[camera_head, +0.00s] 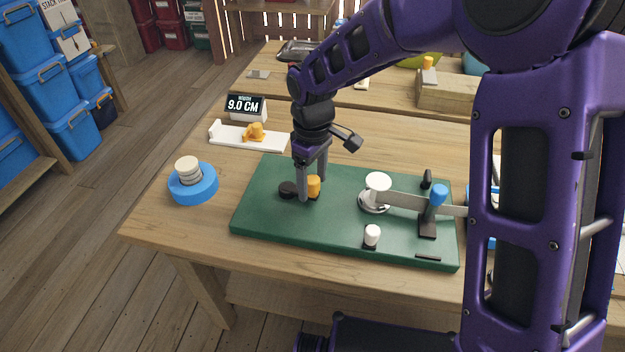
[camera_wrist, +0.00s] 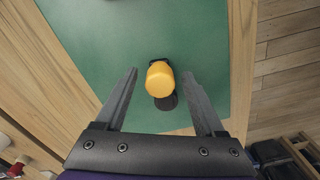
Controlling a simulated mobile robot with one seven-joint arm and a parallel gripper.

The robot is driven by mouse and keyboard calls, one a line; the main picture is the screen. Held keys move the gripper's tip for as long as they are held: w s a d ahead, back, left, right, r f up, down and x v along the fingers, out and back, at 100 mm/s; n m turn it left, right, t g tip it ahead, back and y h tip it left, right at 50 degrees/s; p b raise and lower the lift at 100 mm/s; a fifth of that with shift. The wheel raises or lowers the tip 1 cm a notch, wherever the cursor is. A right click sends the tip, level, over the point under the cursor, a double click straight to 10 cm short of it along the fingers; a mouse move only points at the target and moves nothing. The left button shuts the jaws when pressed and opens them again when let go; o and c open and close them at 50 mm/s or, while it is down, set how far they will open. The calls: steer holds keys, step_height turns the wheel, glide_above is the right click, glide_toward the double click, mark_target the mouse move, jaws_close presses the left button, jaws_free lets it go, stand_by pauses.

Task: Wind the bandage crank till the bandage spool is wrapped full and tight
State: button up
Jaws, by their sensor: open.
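A green board (camera_head: 270,225) lies on the wooden table. The crank has a black round hub (camera_head: 288,189) and an upright orange knob (camera_head: 313,187). The spool (camera_head: 378,182) has a white top and stands right of the crank. A pale bandage strip (camera_head: 405,201) runs from it to the right, past a blue-topped post (camera_head: 438,196). My gripper (camera_head: 312,192) is open and low over the board, one finger on each side of the orange knob. In the wrist view the knob (camera_wrist: 160,78) stands between the fingertips (camera_wrist: 160,74), with gaps on both sides.
A white-topped peg (camera_head: 372,234) stands near the board's front edge. A blue dish with a pale stack (camera_head: 193,188) sits left of the board. Behind are a display reading 9.0 CM (camera_head: 245,105) and a white tray (camera_head: 225,134) holding an orange piece (camera_head: 254,132).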

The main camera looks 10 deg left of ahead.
jaws_close()
stand_by(1.4)
